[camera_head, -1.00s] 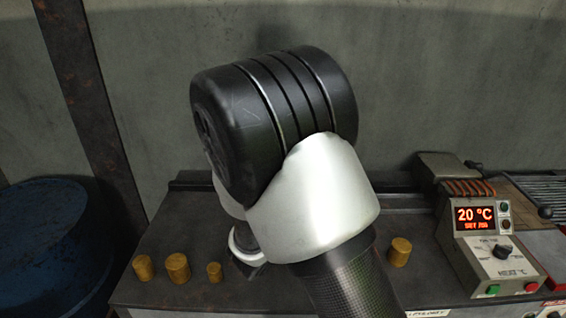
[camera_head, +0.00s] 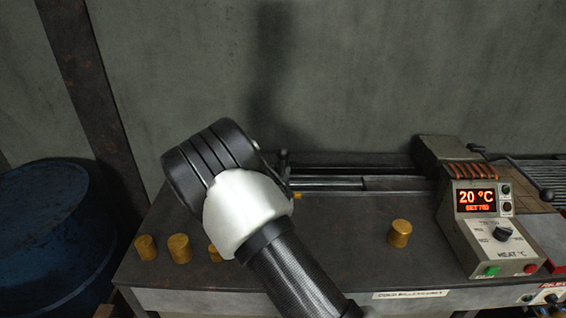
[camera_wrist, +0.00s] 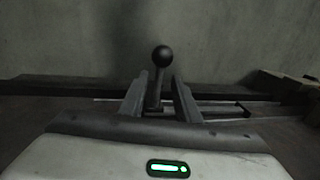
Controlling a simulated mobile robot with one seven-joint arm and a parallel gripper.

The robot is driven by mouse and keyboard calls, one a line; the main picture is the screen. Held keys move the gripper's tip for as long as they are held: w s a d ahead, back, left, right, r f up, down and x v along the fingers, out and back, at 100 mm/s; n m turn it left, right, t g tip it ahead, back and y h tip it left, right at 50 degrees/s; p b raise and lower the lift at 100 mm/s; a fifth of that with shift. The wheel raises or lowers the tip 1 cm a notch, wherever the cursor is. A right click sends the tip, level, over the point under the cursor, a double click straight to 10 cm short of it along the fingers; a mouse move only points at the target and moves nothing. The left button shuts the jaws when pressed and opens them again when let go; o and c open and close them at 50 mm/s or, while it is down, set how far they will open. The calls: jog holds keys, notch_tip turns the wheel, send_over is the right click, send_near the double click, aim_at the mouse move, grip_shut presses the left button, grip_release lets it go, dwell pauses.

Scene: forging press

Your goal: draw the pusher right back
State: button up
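The pusher handle is a dark upright rod with a black ball knob (camera_wrist: 162,53) in the wrist view. In the head view its top (camera_head: 284,156) shows just past my wrist, at the left part of the rail. My gripper (camera_wrist: 160,82) is open, with one finger on each side of the rod and visible gaps beside it. The knob stands above the fingertips in the picture. Whether a finger touches the rod, I cannot tell. In the head view my wrist hides the gripper and the pusher's lower part.
The rail (camera_head: 350,184) runs along the bench's back to a dark heater block (camera_head: 440,150). A heat control box (camera_head: 485,230) reads 20 °C. Several brass billets stand on the bench, one (camera_head: 400,233) right of my arm. A blue drum (camera_head: 45,235) stands left.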

aim_at(282, 163)
jog(key=w, duration=0.3)
jog(key=w+d, duration=0.1)
jog(key=w, duration=0.2)
jog(key=shift+w+d, duration=0.15)
grip_shut()
